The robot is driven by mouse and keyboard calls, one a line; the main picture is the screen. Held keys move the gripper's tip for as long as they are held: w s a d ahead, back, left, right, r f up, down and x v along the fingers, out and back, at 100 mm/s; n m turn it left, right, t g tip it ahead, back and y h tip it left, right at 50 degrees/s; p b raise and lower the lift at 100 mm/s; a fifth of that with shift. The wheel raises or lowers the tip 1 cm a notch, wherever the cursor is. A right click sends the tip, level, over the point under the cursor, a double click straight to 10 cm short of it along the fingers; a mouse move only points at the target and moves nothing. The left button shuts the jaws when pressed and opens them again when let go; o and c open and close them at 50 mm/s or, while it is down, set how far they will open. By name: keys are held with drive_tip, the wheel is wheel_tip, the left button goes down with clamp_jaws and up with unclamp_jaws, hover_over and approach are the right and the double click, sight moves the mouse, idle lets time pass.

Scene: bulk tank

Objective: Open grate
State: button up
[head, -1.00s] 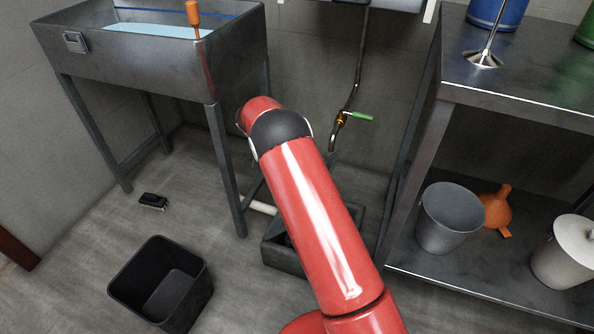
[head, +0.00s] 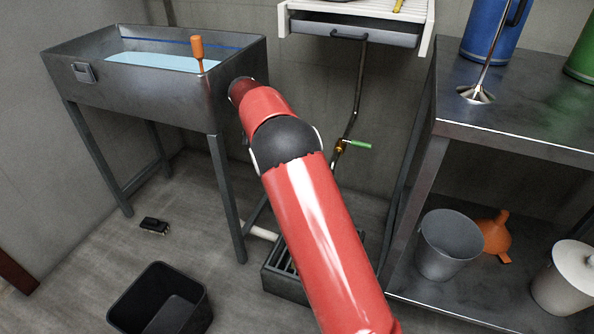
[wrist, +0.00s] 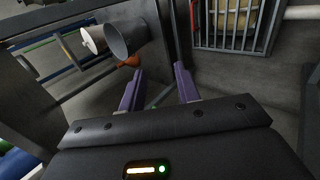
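The grate (head: 283,258) is a set of dark parallel bars on a low dark metal box on the floor, partly hidden behind my red arm in the head view. In the wrist view the grate (wrist: 236,28) is at the top right, cut by the picture edge, with something tan visible beneath its bars. My gripper (wrist: 157,78) shows two purple fingers spread apart with nothing between them. The fingers are apart from the grate, which lies beyond them to the right. In the head view my gripper is hidden behind the arm.
A tank of blue liquid (head: 145,85) stands on legs at left. A black bin (head: 158,300) and small dark object (head: 155,226) are on the floor. A pipe with a green-handled valve (head: 352,145) runs down the wall. A metal shelf (head: 520,125) with a grey bucket (head: 448,245) stands right.

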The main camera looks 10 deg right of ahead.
drive_tip(key=shift+r, duration=1.6)
